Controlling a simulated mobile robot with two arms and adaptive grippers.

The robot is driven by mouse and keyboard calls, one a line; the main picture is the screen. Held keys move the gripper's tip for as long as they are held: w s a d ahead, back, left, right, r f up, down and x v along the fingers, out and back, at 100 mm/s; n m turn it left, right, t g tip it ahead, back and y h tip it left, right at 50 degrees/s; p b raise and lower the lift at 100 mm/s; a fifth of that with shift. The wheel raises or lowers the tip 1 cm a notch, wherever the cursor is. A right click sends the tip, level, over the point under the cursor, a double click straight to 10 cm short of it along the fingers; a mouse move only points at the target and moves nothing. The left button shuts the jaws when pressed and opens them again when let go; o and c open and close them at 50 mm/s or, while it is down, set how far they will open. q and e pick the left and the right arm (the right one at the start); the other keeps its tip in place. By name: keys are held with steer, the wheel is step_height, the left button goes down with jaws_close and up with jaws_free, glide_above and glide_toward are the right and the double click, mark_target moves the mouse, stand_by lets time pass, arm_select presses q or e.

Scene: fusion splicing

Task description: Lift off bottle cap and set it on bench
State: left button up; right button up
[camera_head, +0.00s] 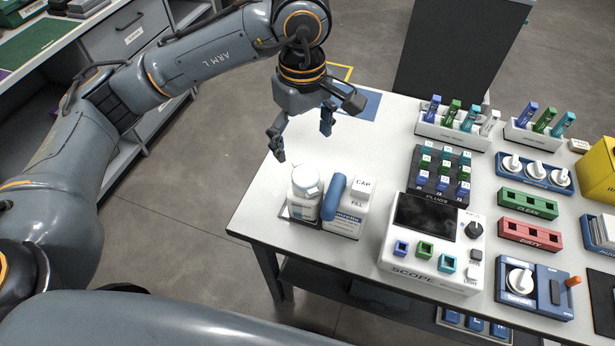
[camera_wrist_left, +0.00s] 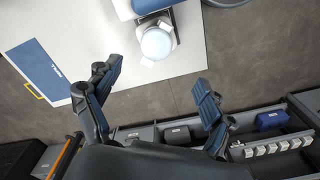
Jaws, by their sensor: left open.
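A white bottle (camera_head: 304,205) with a round white cap (camera_head: 307,179) on top stands near the left front corner of the bench (camera_head: 262,205). In the left wrist view the cap (camera_wrist_left: 156,44) shows from above, beyond the fingertips. My left gripper (camera_head: 303,142) is open and empty, above and behind the bottle in the head view, apart from the cap. Its two spread fingers (camera_wrist_left: 156,75) also show in the left wrist view. My right gripper is in neither view.
The scope (camera_head: 428,240) is further right. A blue mat (camera_head: 362,103) lies at the back left. Bare bench lies behind the bottle.

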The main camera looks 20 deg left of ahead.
mark_target(307, 176)
arm_select(q)
step_height(307, 176, down, 7)
steer(key=shift+f+p, duration=0.1)
steer(key=shift+p, duration=0.4)
steer(key=f, duration=0.1)
steer(key=f+p, duration=0.1)
steer(key=f, duration=0.1)
steer(key=f+p, duration=0.1)
steer(key=shift+w+d+f, duration=0.2)
steer(key=shift+w+f, duration=0.05)
steer(key=shift+f, duration=0.5)
steer(key=c, duration=1.2)
steer(key=shift+o, duration=0.2)
steer(key=shift+r, duration=0.1)
